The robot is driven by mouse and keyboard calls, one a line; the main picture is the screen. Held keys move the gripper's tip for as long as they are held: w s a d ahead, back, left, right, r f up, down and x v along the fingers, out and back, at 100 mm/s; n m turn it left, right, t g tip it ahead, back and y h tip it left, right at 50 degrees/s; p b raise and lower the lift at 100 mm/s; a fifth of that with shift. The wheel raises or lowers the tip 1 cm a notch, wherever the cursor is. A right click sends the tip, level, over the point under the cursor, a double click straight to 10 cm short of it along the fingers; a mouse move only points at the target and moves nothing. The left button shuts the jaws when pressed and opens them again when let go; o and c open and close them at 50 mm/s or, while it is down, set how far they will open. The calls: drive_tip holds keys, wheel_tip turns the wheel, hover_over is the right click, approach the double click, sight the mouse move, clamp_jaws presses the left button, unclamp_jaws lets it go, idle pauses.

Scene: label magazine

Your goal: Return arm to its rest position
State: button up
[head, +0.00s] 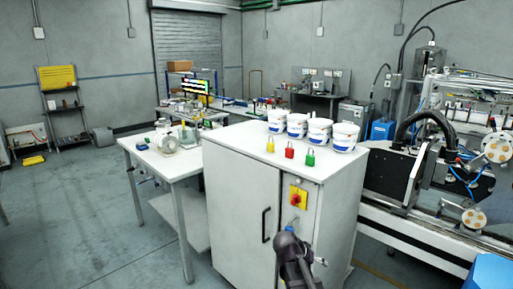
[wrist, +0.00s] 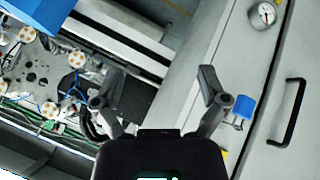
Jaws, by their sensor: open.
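My gripper (wrist: 158,82) is open, with its two dark fingers spread and nothing between them in the wrist view. In the head view my gripper (head: 290,240) is low in front of the grey cabinet (head: 236,205), and its fingers are hard to make out. A small blue item (wrist: 243,107), perhaps a padlock, shows close beside the right finger against the cabinet front. It also shows just above my gripper in the head view (head: 290,229). I cannot tell whether the finger touches it.
A red and yellow switch (head: 298,197) and a black handle (head: 265,225) are on the cabinet. Yellow (head: 270,146), red (head: 289,151) and green (head: 310,159) padlocks stand on top before several white tubs (head: 297,124). A machine (head: 430,165) stands right; floor (head: 80,220) at left is clear.

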drive_tip(key=s+a+n+g+y+p, duration=0.1)
drive_tip(key=s+n+y, duration=0.1)
drive_tip(key=s, duration=0.5)
drive_tip(key=s+a+n+g+y+p, duration=0.1)
drive_tip(key=s+n+g+y+p, duration=0.1)
drive_tip(key=s+y, duration=0.3)
drive_tip(key=s, duration=0.2)
drive_tip(key=shift+s+a+f+g, duration=0.25)
drive_tip(key=shift+s+g, duration=0.05)
idle(0.5)
drive_tip(key=c, duration=0.5)
